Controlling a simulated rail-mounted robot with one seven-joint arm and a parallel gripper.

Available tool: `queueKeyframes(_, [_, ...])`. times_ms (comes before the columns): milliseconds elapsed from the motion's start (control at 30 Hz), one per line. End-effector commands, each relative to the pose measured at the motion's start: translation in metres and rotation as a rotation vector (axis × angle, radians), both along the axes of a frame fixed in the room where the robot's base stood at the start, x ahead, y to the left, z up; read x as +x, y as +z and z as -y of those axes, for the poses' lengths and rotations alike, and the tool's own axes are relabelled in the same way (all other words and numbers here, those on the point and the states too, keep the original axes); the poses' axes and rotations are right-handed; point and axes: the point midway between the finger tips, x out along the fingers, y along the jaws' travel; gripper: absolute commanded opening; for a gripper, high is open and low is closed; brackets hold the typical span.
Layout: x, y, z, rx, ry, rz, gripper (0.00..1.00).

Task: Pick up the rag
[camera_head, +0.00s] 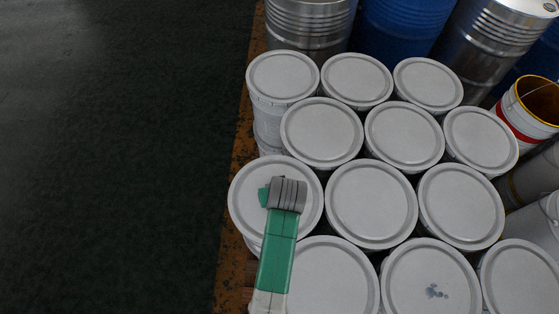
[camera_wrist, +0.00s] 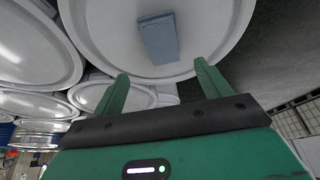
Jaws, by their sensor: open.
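The rag (camera_wrist: 159,38) is a small blue-grey folded piece in the wrist view. It lies flat on a round white bucket lid (camera_wrist: 100,25). My gripper (camera_wrist: 161,68) has its two green fingers spread apart, with nothing between them. In the wrist view the rag shows just beyond the fingertips, roughly centred between them. In the head view my arm reaches over the leftmost white lid (camera_head: 243,205). I cannot make out the rag there; my arm and wrist may hide it.
Several lidded white buckets (camera_head: 371,205) stand close together on an orange-edged pallet (camera_head: 236,180). Steel drums (camera_head: 309,25) and blue drums (camera_head: 395,28) stand behind. An open bucket with a red band (camera_head: 518,122) is at the right. Dark floor at the left is clear.

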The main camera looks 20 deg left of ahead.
Motion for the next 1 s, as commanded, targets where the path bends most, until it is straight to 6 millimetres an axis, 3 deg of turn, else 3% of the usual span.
queueKeyframes(467, [0.009,-0.028,-0.007,-0.002,0.001,-0.004,0.76])
queueKeyframes(733, [0.022,-0.068,-0.019,-0.002,0.001,-0.002,0.76])
queueKeyframes(1000, [0.024,-0.072,-0.020,-0.001,0.000,-0.002,0.76])
